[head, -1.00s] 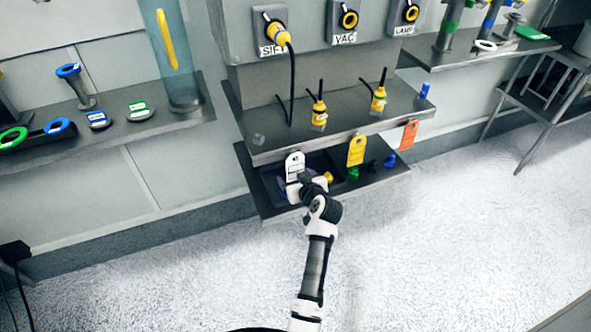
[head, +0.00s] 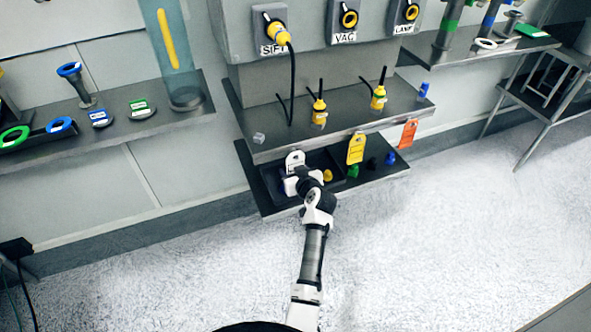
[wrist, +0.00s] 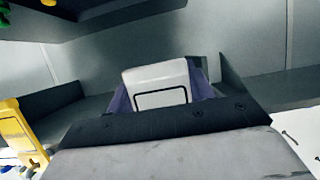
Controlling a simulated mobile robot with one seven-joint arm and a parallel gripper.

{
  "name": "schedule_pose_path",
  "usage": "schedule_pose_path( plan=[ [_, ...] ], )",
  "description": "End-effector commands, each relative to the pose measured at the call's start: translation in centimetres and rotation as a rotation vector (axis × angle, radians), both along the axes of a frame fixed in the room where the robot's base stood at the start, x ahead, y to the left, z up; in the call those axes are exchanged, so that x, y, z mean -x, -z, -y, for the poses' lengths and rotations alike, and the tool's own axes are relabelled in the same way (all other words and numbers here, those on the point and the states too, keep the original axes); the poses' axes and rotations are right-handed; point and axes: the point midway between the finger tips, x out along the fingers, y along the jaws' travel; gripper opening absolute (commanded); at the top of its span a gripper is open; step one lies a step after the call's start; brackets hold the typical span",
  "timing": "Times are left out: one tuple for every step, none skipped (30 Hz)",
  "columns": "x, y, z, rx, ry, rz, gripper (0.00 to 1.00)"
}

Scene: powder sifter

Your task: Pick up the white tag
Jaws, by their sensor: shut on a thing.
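The white tag (head: 294,159) hangs at the front edge of the upper shelf in the head view, with its top and hole showing and its lower part hidden behind my arm. In the wrist view the white tag (wrist: 157,85) fills the space between purple finger pads. My gripper (wrist: 160,98) is shut on it; in the head view my gripper (head: 290,186) is mostly hidden by my own wrist.
A yellow tag (head: 356,149) and an orange tag (head: 407,133) hang to the right along the same shelf edge (head: 330,138). A lower tray (head: 270,200) with small coloured pieces lies beneath. Yellow connectors (head: 319,113) stand on the shelf above.

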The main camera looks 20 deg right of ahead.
Motion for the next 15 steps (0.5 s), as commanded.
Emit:
schedule_pose_path(
  plan=[
    [0.0,0.0,0.0,0.0,0.0,0.0,0.3],
    [0.0,0.0,0.0,0.0,0.0,0.0,0.3],
    [0.0,0.0,0.0,0.0,0.0,0.0,0.3],
    [0.0,0.0,0.0,0.0,0.0,0.0,0.3],
    [0.0,-0.1,0.0,0.0,0.0,0.0,0.3],
    [0.0,-0.2,0.0,0.0,0.0,0.001,0.3],
    [0.0,-0.3,0.0,0.0,0.0,0.001,0.3],
    [0.0,-0.4,0.0,0.0,0.0,0.001,0.3],
    [0.0,-0.7,0.0,0.0,0.0,0.001,0.3],
    [0.2,-0.6,0.1,-0.001,0.002,0.0,0.3],
    [0.6,-0.6,0.2,-0.001,0.003,0.0,0.3],
    [1.0,-0.6,0.4,-0.001,0.003,0.001,0.3],
    [1.4,-0.5,0.5,-0.001,0.002,0.0,0.3],
    [1.9,-0.5,0.6,-0.002,0.002,-0.001,0.3],
    [2.5,-0.5,0.8,-0.001,0.003,0.0,0.3]
  ],
)
